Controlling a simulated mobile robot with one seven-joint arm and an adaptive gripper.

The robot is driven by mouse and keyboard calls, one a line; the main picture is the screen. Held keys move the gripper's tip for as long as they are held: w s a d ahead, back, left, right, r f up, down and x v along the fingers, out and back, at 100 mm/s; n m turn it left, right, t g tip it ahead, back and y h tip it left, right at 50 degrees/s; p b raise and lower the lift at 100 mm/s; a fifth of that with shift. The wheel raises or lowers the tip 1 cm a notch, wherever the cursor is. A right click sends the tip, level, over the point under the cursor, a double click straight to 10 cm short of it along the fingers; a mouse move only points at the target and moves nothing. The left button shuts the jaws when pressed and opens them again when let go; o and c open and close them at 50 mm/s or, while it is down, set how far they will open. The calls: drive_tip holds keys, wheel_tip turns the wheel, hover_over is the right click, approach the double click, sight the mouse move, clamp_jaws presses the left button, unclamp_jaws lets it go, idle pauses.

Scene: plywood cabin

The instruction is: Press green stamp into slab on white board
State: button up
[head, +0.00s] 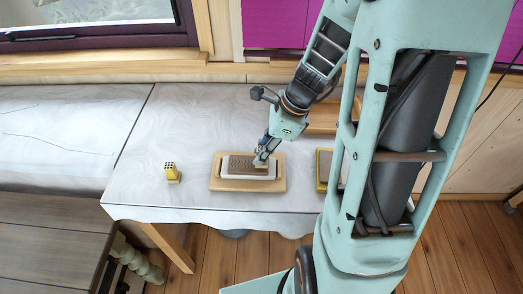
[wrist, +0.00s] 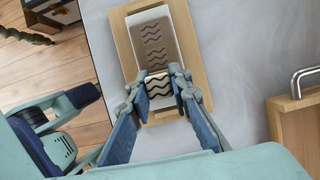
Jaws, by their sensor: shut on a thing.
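A brown clay slab (head: 242,164) with several wavy marks lies on the white board (head: 224,170), inside a wooden tray (head: 247,185) on the table. The slab also shows in the wrist view (wrist: 152,42). My gripper (wrist: 160,88) is shut on a stamp (wrist: 158,86), whose pale top carries dark zigzags. In the head view, my gripper (head: 262,160) is over the slab's right end. The fingers hide the stamp's sides, so I cannot make out its green colour or whether it touches the slab.
A yellow stamp (head: 173,175) with a dotted top stands left of the tray. A yellow-edged object (head: 322,170) to the right is partly behind my arm. A wooden box with a metal handle (wrist: 300,125) shows right in the wrist view. The table's (head: 140,185) left part is mostly clear.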

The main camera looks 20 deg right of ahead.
drive_tip(key=shift+r+p, duration=2.4)
drive_tip(key=shift+r, duration=0.9)
